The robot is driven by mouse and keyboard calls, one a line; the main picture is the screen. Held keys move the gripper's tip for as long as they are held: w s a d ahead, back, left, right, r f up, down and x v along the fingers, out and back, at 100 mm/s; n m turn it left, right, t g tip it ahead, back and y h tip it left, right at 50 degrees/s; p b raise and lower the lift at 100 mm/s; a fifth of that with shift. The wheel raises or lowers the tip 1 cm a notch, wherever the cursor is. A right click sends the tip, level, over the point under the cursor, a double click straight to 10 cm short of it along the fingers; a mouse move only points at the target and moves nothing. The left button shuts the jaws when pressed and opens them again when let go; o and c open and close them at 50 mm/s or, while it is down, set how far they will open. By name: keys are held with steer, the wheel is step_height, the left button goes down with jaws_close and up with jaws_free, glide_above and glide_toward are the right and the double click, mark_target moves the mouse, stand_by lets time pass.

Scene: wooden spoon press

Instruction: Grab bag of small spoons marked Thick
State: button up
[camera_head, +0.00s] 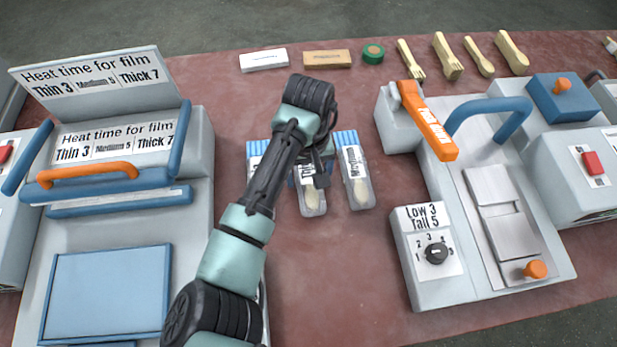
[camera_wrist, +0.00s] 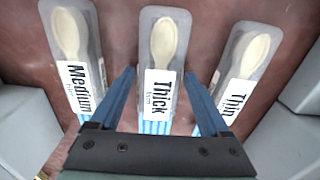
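Three clear bags of small pale spoons with blue-striped ends lie side by side on the table. The bag marked Thick (camera_wrist: 163,50) is in the middle; in the head view it (camera_head: 312,204) is partly hidden by my arm. The bag marked Medium (camera_wrist: 75,60) is left in the wrist view and right in the head view (camera_head: 356,178). The bag marked Thin (camera_wrist: 240,70) is on the other side, mostly hidden in the head view (camera_head: 253,150). My gripper (camera_wrist: 158,73) is open, its blue fingers to either side of the Thick bag in view. I cannot tell its exact height.
A heat sealer with film-time signs (camera_head: 100,75) stands left. A press with an orange lever (camera_head: 428,122) and dial box (camera_head: 432,255) stands right. Wooden cutlery (camera_head: 447,56), small boxes (camera_head: 327,59) and a green tape roll (camera_head: 373,53) lie at the back. Bare table surrounds the bags.

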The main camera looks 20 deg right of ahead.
steer(key=c, duration=1)
steer(key=shift+r, duration=0.1)
